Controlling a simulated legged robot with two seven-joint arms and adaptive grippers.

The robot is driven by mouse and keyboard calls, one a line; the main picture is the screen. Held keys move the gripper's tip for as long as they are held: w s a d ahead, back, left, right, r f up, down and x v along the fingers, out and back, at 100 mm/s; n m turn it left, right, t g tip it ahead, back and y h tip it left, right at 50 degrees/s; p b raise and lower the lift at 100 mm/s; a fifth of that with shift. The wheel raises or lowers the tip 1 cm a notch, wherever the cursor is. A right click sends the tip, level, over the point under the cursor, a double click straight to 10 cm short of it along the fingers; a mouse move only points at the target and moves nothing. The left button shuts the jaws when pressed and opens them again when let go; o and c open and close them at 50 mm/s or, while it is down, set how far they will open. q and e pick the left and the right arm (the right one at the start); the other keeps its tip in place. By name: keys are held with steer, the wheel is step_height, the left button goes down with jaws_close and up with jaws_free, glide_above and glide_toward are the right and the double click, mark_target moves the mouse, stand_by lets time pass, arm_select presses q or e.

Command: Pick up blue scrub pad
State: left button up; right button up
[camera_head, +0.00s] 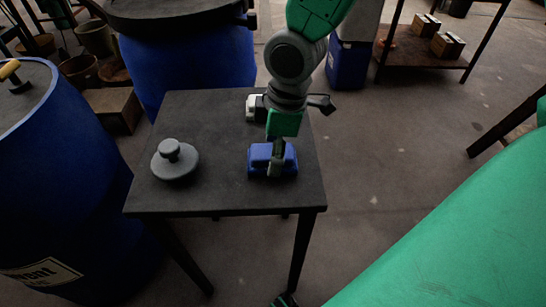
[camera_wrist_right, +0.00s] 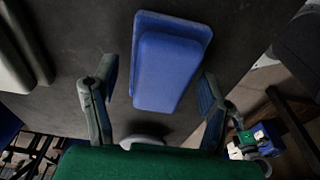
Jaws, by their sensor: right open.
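The blue scrub pad (camera_head: 259,153) is a blue block on the dark small table, close to its right edge. It also shows in the right wrist view (camera_wrist_right: 168,62), where it lies lengthwise between and beyond the fingers. My right gripper (camera_head: 276,158) is over the pad in the head view and hides part of it. In the wrist view the right gripper (camera_wrist_right: 158,84) is open, with one finger on each side of the pad's near end and visible gaps to it. My left gripper is not in view.
The table (camera_head: 225,190) also holds a grey round knobbed object (camera_head: 175,163) at left and a pale block (camera_head: 253,106) behind the pad. Blue vats (camera_head: 50,180) stand at left and behind. Open floor (camera_head: 385,170) lies to the right.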

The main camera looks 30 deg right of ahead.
steer(key=shift+a+f, duration=0.15)
steer(key=shift+a, duration=0.15)
steer(key=shift+d, duration=0.1)
steer(key=shift+c, duration=1.2)
steer(key=c, duration=0.7)
